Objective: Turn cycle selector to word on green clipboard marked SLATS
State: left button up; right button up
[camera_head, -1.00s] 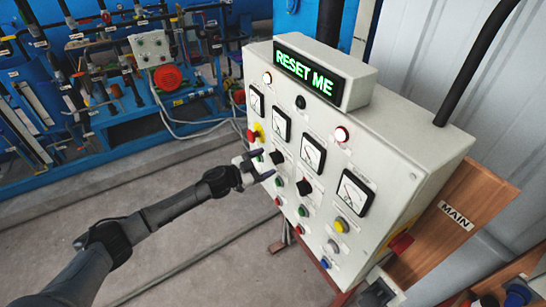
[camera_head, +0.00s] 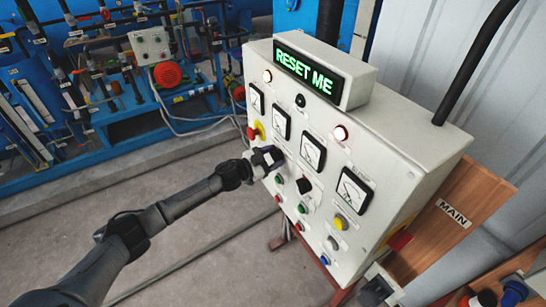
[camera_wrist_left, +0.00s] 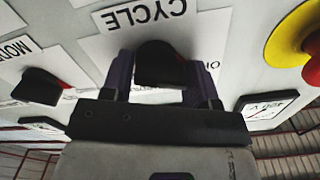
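The CYCLE selector (camera_wrist_left: 163,65) is a black knob on the sloped grey control panel (camera_head: 405,165); the left wrist view shows it under an upside-down CYCLE label. My left gripper (camera_head: 268,158) is at the panel face, with one finger on each side of the knob. In the left wrist view the fingers (camera_wrist_left: 163,80) lie close against its sides and look closed on it. The gripper largely hides the knob in the head view. No green clipboard and no word SLATS show. My right gripper is not in view.
The black MODE knob (camera_wrist_left: 40,86) is beside the CYCLE knob. A red and yellow emergency stop (camera_head: 254,132) is close to my left gripper. The display (camera_head: 305,70) reads RESET ME. Gauges, lamps and buttons cover the panel. A wooden board labelled MAIN (camera_head: 455,213) stands to the right.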

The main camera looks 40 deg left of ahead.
pick_arm(q)
jog(key=c, duration=0.5)
jog(key=shift+m, duration=0.3)
jog(key=m+b, duration=0.1)
jog(key=m, duration=0.3)
jog(key=shift+m, duration=0.3)
jog(key=shift+d+r+m+b, duration=0.15)
jog(key=shift+m+b, duration=0.2)
jog(key=shift+m, duration=1.35)
jog(key=shift+r, duration=0.1)
jog(key=o, duration=0.8)
jog(key=shift+o, duration=0.6)
